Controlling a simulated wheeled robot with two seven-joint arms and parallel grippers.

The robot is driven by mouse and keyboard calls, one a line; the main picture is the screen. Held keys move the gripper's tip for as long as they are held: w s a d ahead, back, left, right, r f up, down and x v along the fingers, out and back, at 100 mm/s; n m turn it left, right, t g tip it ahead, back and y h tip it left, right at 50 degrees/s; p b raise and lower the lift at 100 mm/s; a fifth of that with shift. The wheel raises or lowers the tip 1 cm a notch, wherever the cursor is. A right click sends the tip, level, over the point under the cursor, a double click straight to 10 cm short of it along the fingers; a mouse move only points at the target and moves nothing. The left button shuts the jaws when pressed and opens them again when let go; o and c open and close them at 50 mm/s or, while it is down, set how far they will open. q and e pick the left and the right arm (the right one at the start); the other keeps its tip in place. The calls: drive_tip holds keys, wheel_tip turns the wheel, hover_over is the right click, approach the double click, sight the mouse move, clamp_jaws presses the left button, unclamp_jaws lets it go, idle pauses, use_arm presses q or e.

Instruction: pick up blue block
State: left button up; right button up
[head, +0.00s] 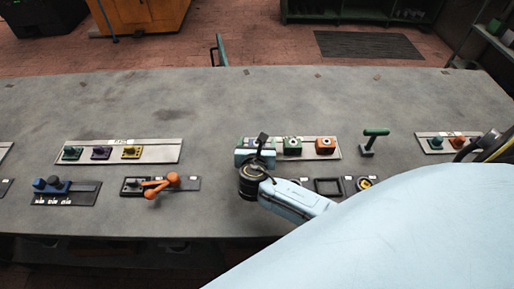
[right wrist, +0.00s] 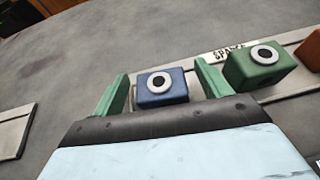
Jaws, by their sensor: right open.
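The blue block (right wrist: 162,87) has a white ring with a dark centre on its face and sits on a pale strip in the right wrist view. My right gripper (right wrist: 160,72) is open, with one green finger on each side of the block. The fingers look apart from the block, with a narrow gap on each side. In the head view my right gripper (head: 256,152) is over the left end of the strip (head: 336,157) and mostly hides the blue block. My left gripper is not in view.
A green block (head: 292,146) stands just right of my right gripper, with an orange block (head: 325,145) beyond it. A green T-handle (head: 375,139) stands further right. An orange lever (head: 161,185) and small knobs (head: 101,153) are to the left. The table's back is clear.

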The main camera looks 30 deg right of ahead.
drive_tip(key=c, duration=1.2)
drive_tip(key=shift+r, duration=0.15)
